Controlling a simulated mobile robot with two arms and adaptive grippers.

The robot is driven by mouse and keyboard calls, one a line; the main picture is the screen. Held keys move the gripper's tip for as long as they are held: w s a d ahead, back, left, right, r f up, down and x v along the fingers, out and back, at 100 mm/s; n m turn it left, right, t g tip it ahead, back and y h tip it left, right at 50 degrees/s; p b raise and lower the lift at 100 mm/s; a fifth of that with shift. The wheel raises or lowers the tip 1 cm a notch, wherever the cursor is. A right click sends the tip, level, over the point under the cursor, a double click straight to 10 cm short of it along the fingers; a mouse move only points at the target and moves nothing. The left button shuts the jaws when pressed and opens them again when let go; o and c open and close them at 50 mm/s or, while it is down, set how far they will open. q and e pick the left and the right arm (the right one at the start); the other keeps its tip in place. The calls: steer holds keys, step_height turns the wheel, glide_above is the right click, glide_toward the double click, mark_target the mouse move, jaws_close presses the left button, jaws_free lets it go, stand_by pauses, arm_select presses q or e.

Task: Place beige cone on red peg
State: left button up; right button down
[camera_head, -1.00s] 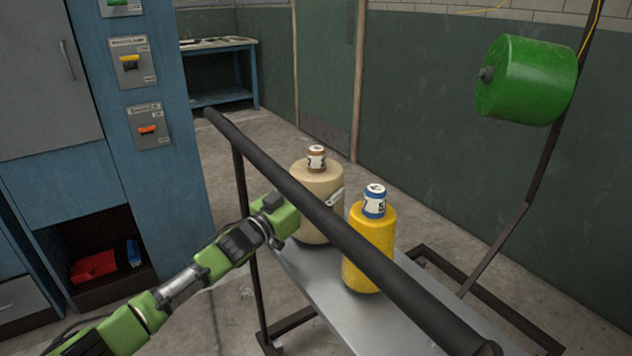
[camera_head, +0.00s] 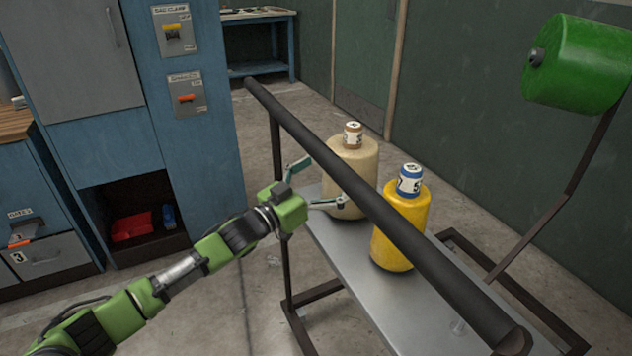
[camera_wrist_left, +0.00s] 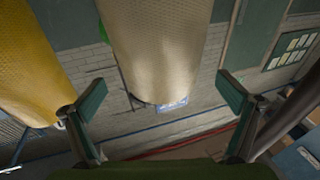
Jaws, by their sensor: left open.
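The beige cone (camera_head: 350,168), with a brown numbered top, stands upright on a grey metal shelf behind a dark rail. In the left wrist view the beige cone (camera_wrist_left: 165,45) is large, ahead of and between the two fingers. My left gripper (camera_head: 313,185) is open and empty at the cone's left side, its lower finger overlapping the cone in the head view. Its spread fingers also show in the left wrist view (camera_wrist_left: 160,95). Whether a finger touches the cone I cannot tell. I see no red peg. My right gripper is not in view.
A yellow cone (camera_head: 400,240) with a blue top stands close right of the beige one. The dark rail (camera_head: 375,220) crosses in front of both. A green spool (camera_head: 580,65) hangs upper right. A blue cabinet (camera_head: 200,150) with a red bin (camera_head: 132,227) stands left.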

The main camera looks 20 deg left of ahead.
arm_select(q)
steer(key=v, duration=0.4)
steer(key=shift+s+a, duration=0.15)
steer(key=shift+s, duration=0.2)
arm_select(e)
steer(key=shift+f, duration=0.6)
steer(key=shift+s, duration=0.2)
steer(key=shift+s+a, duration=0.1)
